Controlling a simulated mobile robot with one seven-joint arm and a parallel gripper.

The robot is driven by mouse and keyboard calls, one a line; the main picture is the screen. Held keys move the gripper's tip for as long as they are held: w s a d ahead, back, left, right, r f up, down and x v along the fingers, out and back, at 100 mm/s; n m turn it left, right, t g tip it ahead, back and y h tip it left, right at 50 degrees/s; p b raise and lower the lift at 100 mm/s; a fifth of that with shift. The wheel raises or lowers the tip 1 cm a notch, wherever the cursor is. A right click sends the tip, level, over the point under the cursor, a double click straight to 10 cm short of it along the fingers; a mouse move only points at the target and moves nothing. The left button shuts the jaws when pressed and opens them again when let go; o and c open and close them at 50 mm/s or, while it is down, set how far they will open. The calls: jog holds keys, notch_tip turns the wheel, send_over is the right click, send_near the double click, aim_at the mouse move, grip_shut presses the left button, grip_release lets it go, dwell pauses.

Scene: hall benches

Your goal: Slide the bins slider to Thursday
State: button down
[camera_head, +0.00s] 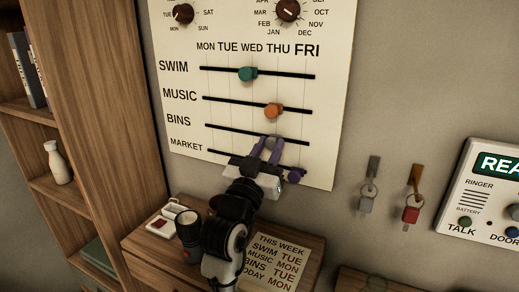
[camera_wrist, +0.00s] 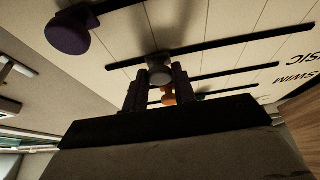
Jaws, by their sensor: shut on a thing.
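A white wall board (camera_head: 180,130) carries slider tracks marked SWIM, MUSIC, BINS and MARKET under the heads MON to FRI. The grey bins knob (camera_head: 271,141) is on the third track, at about the THU line; my fingers partly hide it in the head view. My gripper (camera_head: 268,147) is shut on this knob from in front and below. In the wrist view the knob (camera_wrist: 160,74) sits between my two fingertips (camera_wrist: 158,84), on the dark bins track (camera_wrist: 225,42).
A green knob (camera_head: 247,74) is on SWIM near WED, an orange knob (camera_head: 273,110) on MUSIC near THU. A purple knob (camera_head: 296,176) is at MARKET's FRI end, close beside my gripper. A cabinet (camera_head: 160,238) with a flashlight (camera_head: 187,228) stands below. Keys (camera_head: 411,213) hang right.

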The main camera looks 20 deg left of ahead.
jog(key=shift+a, duration=0.1)
jog(key=c, duration=1.1)
grip_release()
jog(key=shift+c, duration=0.2)
jog(key=b+v, duration=1.3)
jog(key=shift+s+f, duration=0.3)
jog(key=shift+s, duration=0.05)
jog(key=shift+s+r, duration=0.1)
jog(key=shift+r, duration=0.05)
